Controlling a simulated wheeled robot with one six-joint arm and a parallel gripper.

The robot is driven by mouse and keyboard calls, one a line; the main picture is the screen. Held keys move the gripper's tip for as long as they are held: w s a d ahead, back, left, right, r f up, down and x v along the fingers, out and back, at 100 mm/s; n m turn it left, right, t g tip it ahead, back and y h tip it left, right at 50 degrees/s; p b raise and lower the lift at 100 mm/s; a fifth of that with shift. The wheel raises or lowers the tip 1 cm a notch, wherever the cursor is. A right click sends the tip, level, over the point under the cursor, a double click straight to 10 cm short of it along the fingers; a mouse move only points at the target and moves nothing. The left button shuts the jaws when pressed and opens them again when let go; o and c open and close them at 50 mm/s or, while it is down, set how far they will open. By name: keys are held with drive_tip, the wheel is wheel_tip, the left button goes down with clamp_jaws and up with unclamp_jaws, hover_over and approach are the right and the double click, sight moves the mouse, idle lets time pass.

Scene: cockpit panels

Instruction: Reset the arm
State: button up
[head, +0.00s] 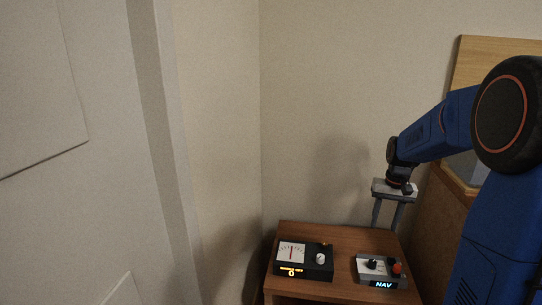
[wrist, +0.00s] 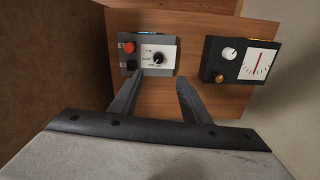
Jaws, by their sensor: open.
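My blue arm (head: 440,125) reaches in from the right in the head view. My gripper (head: 388,222) hangs pointing down over the back right of a small wooden table (head: 335,291). In the wrist view my gripper (wrist: 155,85) is open, its two fingers apart with nothing between them. Beyond the fingertips, apart from them, is a grey panel box (wrist: 148,55) with a black knob and a red button. In the head view this box (head: 381,270) carries a lit NAV label.
A black box (head: 304,260) with a white dial, a red needle and a silver knob stands left on the table; it also shows in the wrist view (wrist: 238,62). A brown panel (head: 443,215) stands right of the table. A wall is behind it.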

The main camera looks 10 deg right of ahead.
drive_tip(key=s+a+r+n+t, duration=0.1)
drive_tip(key=s+a+r, duration=0.35)
drive_tip(key=s, duration=0.25)
drive_tip(key=s+a+r+n+t, duration=0.1)
drive_tip(key=s+a+r, duration=0.2)
drive_tip(key=s+a, duration=0.35)
drive_tip(key=s+a+n+t, duration=0.1)
drive_tip(key=s+a, duration=0.1)
drive_tip(key=s, duration=0.6)
drive_tip(key=s+a+f+n+t, duration=0.1)
drive_tip(key=s+a, duration=0.2)
drive_tip(key=s, duration=0.5)
drive_tip(key=shift+a+f+t, duration=0.15)
drive_tip(key=shift+f+t, duration=0.1)
drive_tip(key=shift+t, duration=0.05)
drive_tip(key=shift+s, duration=0.1)
